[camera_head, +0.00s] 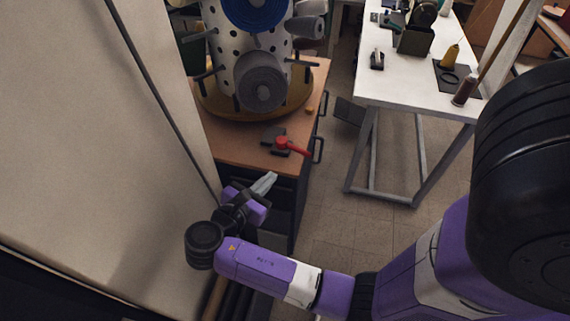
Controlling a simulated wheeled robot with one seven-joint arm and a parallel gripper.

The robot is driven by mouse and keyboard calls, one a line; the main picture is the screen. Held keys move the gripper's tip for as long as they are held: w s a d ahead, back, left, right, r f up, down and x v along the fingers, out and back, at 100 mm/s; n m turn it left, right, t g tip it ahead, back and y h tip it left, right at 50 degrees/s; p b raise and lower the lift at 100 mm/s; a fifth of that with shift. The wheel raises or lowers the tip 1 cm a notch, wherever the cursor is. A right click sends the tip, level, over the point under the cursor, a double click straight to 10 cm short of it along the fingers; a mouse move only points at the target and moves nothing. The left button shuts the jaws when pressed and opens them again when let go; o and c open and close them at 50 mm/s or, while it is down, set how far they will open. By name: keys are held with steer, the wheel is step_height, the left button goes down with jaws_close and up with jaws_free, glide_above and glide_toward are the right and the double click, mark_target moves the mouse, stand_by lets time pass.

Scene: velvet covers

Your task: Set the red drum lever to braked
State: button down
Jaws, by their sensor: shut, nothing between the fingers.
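The red drum lever (290,146) sits on a dark bracket near the front right of the brown cabinet top (240,150). Its round end is at the left and its arm points right and slightly toward the front edge. I cannot read any braked or free marking at it. My gripper (271,177) is shut and empty, in front of the cabinet's front edge, below and a little left of the lever in the picture. It appears apart from the lever.
A perforated white drum (232,72) with rolls stands on a round wooden base (215,103) behind the lever. A pale panel (90,130) rises close on the left. A white worktable (400,85) with tools stands right.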

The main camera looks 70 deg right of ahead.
mark_target(302, 153)
steer(key=shift+s+a+n, duration=0.1)
steer(key=shift+s+n, duration=0.2)
steer(key=shift+s, duration=0.2)
steer(key=x, duration=0.7)
steer(key=p+x, duration=0.1)
steer(key=x, duration=0.6)
steer(key=shift+s, duration=0.25)
